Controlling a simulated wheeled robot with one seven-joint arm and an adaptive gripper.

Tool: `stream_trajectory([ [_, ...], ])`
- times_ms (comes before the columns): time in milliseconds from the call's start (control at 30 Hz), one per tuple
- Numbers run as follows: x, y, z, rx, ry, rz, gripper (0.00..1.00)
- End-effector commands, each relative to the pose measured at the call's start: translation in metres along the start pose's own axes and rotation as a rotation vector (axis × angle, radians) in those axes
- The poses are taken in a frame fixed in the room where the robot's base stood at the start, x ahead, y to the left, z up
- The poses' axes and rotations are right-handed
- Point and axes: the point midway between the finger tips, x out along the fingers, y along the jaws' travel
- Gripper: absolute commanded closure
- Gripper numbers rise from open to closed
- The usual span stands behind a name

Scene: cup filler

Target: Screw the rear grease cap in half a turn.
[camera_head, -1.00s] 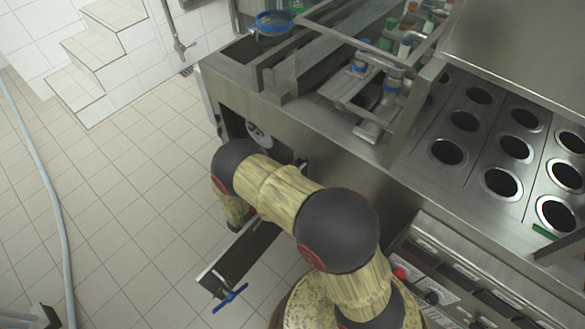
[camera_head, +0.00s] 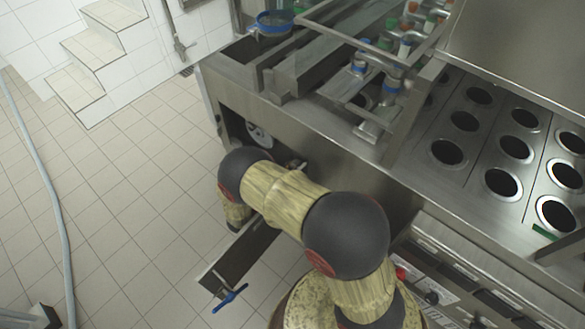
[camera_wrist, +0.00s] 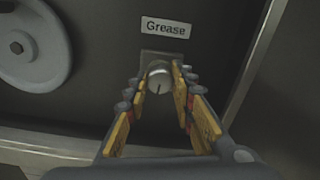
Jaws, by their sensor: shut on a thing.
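A small round silvery grease cap (camera_wrist: 159,76) with a dark line on its face sits on a small plate, below a label reading "Grease" (camera_wrist: 166,28) in the wrist view. My gripper (camera_wrist: 160,86) is around the cap, with its yellow-padded fingers on its left and right, and is shut on it. Whether this is the rear cap cannot be told, as no other cap shows in the wrist view. In the head view my arm reaches to the opening in the machine's side, and I cannot make out the gripper's tips there.
A grey handwheel (camera_wrist: 34,44) is left of the cap; it also shows in the machine opening (camera_head: 259,134). A metal edge (camera_wrist: 262,55) runs along the right. A panel with a blue handle (camera_head: 230,297) juts out near my arm. The tiled floor at left is mostly clear.

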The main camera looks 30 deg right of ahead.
Motion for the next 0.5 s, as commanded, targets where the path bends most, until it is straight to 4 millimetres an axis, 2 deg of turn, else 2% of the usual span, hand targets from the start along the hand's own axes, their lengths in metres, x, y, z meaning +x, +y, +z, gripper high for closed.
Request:
stream_trajectory([
  [333, -0.0005, -0.0009, -0.0032, -0.002, 0.004, 0.001, 1.00],
  [367, -0.0005, -0.0009, -0.0032, -0.002, 0.004, 0.001, 0.75],
  [500, -0.0004, -0.0007, -0.0023, -0.001, 0.003, 0.001, 0.67],
])
